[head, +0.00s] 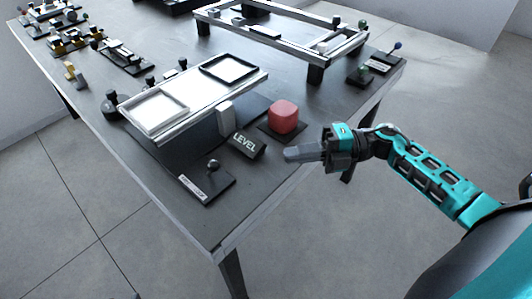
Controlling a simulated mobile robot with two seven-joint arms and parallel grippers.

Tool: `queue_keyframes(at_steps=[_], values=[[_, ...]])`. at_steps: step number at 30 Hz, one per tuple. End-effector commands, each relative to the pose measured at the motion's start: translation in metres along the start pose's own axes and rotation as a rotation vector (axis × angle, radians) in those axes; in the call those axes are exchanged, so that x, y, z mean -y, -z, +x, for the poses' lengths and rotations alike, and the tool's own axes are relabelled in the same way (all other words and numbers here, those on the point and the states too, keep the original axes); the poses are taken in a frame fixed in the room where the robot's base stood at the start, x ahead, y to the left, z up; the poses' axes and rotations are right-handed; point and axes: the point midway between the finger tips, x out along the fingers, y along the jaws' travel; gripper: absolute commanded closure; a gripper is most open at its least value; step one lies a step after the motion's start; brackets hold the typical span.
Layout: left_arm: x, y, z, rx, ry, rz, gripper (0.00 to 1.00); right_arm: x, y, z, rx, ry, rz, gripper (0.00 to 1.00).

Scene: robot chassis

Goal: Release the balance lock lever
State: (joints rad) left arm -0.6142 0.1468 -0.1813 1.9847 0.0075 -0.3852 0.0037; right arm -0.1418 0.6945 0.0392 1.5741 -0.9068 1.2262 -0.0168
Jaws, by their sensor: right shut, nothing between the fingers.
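A balance beam (196,101) with two square white pans stands on the grey table (200,222). In front of it, near the table's front corner, is a small dark plate with a ball-topped lever (213,166) and a white label too small to read. I cannot tell for certain that this is the lock lever. My right gripper (289,154) is shut and empty. It comes in from the right at the table's right edge, apart from the lever and to its right. My left gripper is not in view.
A red block (283,116) sits on a dark pad just behind my right gripper. A dark "LEVEL" sign (246,145) stands between gripper and lever. Behind are a raised frame (282,36), small knobbed levers (383,62) and black weights (111,105). The front corner is clear.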

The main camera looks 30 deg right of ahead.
Motion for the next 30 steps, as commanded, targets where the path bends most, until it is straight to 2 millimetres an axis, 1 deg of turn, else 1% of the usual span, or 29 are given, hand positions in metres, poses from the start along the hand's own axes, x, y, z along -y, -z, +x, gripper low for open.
queue_keyframes(at_steps=[5, 12, 16, 18, 22, 30], values=[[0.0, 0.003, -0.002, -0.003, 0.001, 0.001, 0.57, -0.003, 0.0, 0.034, -0.001, -0.007, -0.002, 1.0], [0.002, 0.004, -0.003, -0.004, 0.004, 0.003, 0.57, -0.003, 0.0, 0.086, -0.001, -0.007, -0.002, 1.0], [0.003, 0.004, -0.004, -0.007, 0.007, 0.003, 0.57, -0.003, 0.0, 0.108, 0.0, -0.006, -0.001, 1.0], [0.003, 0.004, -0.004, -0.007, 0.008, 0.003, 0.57, -0.002, 0.0, 0.117, 0.0, -0.004, -0.001, 1.0], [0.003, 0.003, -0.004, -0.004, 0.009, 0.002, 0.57, -0.001, 0.0, 0.127, 0.001, -0.002, 0.0, 1.0], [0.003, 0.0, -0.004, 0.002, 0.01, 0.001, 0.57, -0.001, 0.0, 0.131, 0.001, -0.001, 0.0, 1.0]])
